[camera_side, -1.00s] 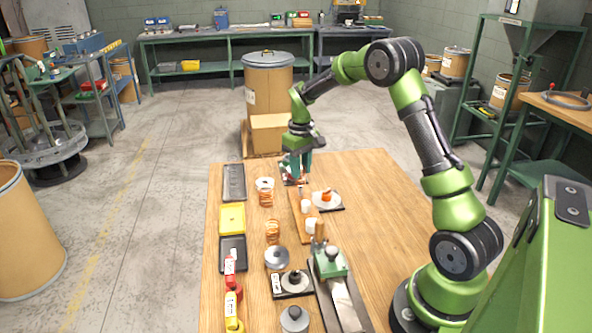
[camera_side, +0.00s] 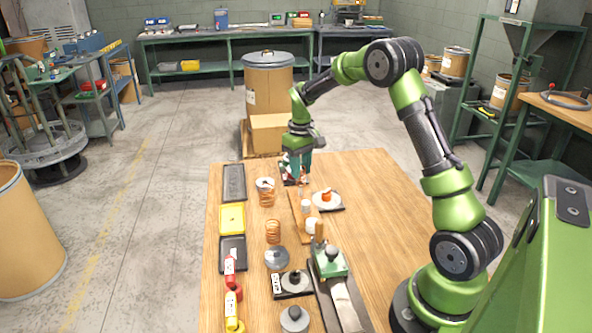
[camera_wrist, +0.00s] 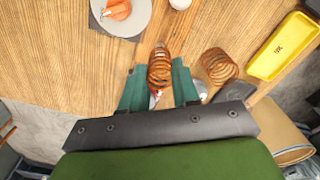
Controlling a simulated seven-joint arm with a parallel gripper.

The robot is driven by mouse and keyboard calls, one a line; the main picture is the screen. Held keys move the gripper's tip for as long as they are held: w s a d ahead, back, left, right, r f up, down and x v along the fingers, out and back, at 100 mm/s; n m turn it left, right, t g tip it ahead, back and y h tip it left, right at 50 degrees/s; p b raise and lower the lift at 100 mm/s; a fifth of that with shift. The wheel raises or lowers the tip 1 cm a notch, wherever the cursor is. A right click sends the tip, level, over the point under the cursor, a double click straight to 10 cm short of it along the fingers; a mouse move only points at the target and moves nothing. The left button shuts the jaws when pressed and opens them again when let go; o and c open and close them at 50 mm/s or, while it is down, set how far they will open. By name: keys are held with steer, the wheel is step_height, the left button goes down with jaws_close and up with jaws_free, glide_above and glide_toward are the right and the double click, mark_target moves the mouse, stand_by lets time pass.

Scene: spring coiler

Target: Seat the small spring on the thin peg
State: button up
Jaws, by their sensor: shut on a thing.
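My gripper (camera_wrist: 158,90) has its green fingers closed on the sides of a small copper spring (camera_wrist: 160,70) in the wrist view. In the side view my gripper (camera_side: 295,176) points down near the far end of a wooden peg board (camera_side: 304,237). White pegs of differing width (camera_side: 305,206) stand along this board. I cannot tell the thin peg clearly from the others, nor whether the held spring touches any peg. A second, wider copper spring (camera_wrist: 219,66) stands beside my right finger in the wrist view.
A pale round plate with an orange item (camera_side: 326,198) lies right of the board. Copper coils (camera_side: 266,194) (camera_side: 273,231) stand left of it. A yellow tray (camera_side: 232,218) and dark trays line the left edge. A green-topped device (camera_side: 330,262) stands in front. The table's right side is clear.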

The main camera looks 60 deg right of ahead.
steer(key=shift+f, duration=1.8)
stand_by(1.1)
steer(key=o, duration=1.2)
steer(key=shift+r, duration=5.6)
